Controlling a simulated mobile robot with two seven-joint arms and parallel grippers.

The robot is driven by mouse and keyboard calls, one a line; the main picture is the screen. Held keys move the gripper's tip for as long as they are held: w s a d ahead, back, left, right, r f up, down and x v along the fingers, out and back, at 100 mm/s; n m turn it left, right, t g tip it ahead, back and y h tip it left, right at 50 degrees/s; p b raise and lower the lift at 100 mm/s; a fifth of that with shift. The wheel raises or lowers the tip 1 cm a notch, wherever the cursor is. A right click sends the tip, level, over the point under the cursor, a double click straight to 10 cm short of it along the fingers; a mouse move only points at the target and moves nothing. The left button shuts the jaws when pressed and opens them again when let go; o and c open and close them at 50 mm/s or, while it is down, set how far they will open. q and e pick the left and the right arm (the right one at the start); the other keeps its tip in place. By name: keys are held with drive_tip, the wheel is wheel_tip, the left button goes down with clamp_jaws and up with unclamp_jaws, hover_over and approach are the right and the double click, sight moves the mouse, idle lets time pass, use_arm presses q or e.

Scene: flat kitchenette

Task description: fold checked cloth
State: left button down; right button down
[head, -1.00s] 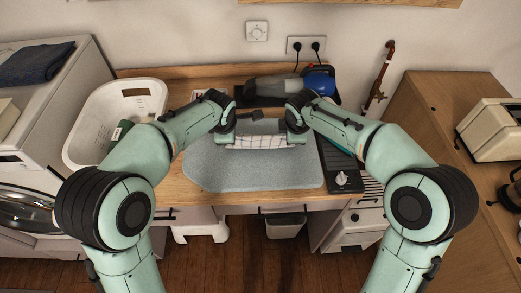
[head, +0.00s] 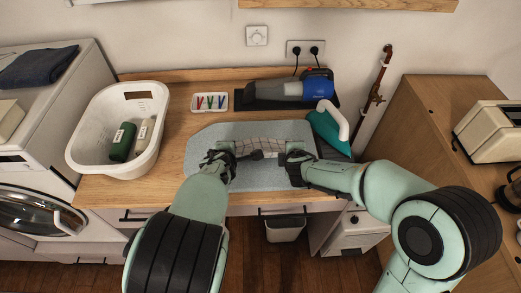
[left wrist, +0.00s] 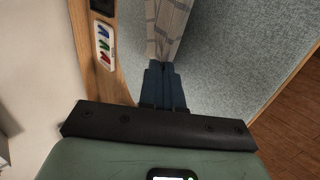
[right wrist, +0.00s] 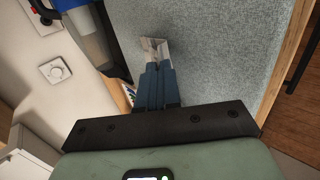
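The checked cloth (head: 258,143), white with grey lines, spans between my two grippers over the grey mat (head: 240,185) as a narrow, slightly arched strip. My left gripper (head: 232,149) is at its left end; in the left wrist view its fingers (left wrist: 161,70) are closed on the cloth (left wrist: 168,28). My right gripper (head: 285,157) is at its right end; in the right wrist view its fingers (right wrist: 157,70) are closed on a small corner of the cloth (right wrist: 154,47). How much of the cloth touches the mat is unclear.
A teal iron (head: 328,132) with a white handle stands right of the mat. A blue and grey appliance (head: 300,90) and a tray of coloured pegs (head: 210,102) are behind. A white basket (head: 88,128) with bottles is at the left. The mat's front part is clear.

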use_arm(q)
drive_tip(key=shift+s+f, duration=0.2)
drive_tip(key=shift+f, duration=0.2)
use_arm(e)
drive_tip(key=shift+s+f, duration=0.2)
use_arm(q)
drive_tip(key=shift+s+t, duration=0.15)
drive_tip(key=shift+t, duration=0.35)
use_arm(e)
drive_tip(key=shift+s+f+t, duration=0.2)
drive_tip(key=shift+t, duration=0.2)
use_arm(q)
drive_tip(key=shift+s+f, duration=0.3)
drive_tip(key=shift+f, duration=0.05)
use_arm(e)
drive_tip(key=shift+s+d+f+t, duration=0.1)
drive_tip(key=shift+s+f+t, duration=0.15)
drive_tip(key=shift+f+t, duration=0.05)
use_arm(q)
drive_tip(key=shift+s+t, duration=0.15)
drive_tip(key=shift+t, duration=0.25)
use_arm(e)
drive_tip(key=shift+s+f, duration=0.1)
drive_tip(key=shift+s, duration=0.05)
use_arm(q)
drive_tip(key=c, duration=1)
unclamp_jaws()
use_arm(e)
drive_tip(key=c, duration=1)
unclamp_jaws()
